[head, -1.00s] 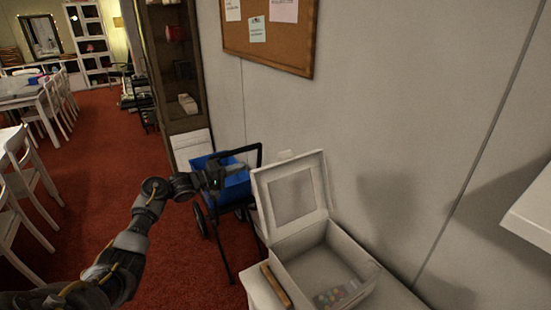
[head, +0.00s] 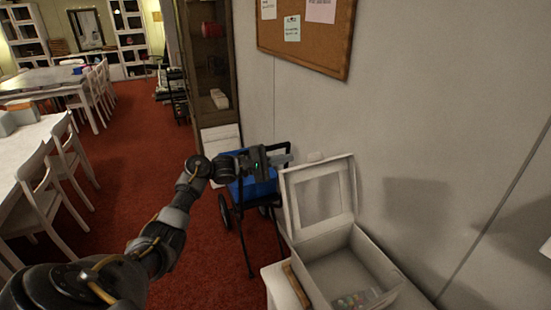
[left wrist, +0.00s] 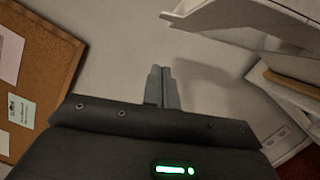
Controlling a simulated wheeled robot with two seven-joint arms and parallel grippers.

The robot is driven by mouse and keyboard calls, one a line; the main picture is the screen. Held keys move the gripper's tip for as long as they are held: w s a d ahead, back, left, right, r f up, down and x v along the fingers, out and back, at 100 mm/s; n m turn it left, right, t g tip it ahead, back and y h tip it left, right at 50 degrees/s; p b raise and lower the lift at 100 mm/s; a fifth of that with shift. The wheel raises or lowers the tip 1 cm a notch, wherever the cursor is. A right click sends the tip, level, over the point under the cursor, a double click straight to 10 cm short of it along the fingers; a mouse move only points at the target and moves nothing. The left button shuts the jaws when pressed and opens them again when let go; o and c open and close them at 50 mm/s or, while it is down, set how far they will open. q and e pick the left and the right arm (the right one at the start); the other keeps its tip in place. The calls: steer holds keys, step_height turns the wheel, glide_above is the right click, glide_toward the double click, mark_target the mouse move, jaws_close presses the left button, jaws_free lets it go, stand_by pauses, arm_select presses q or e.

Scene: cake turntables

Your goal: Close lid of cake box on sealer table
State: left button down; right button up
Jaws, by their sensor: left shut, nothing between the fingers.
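The white cake box (head: 358,264) stands on a small white table (head: 277,288) against the wall. Its lid (head: 320,194), a frame with a window panel, is raised and tilted back. Small coloured items lie in the bottom of the box. My left gripper (head: 284,160) is shut and empty, just left of the lid's upper left corner and apart from it as far as I can tell. In the left wrist view its closed fingers (left wrist: 162,88) point toward the wall, with part of the white box (left wrist: 250,22) at upper right. My right gripper does not show.
A blue cart (head: 252,188) stands behind my left arm. A corkboard (head: 305,38) hangs on the wall. White chairs (head: 40,205) and tables are at left, with open red carpet (head: 140,180) between.

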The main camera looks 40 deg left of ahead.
arm_select(q)
steer(key=w+d+r+p, duration=0.1)
steer(key=d+r+p, duration=0.1)
steer(key=d, duration=0.4)
steer(key=shift+w+d+p, duration=0.2)
steer(key=shift+p, duration=0.55)
steer(key=shift+f, duration=0.1)
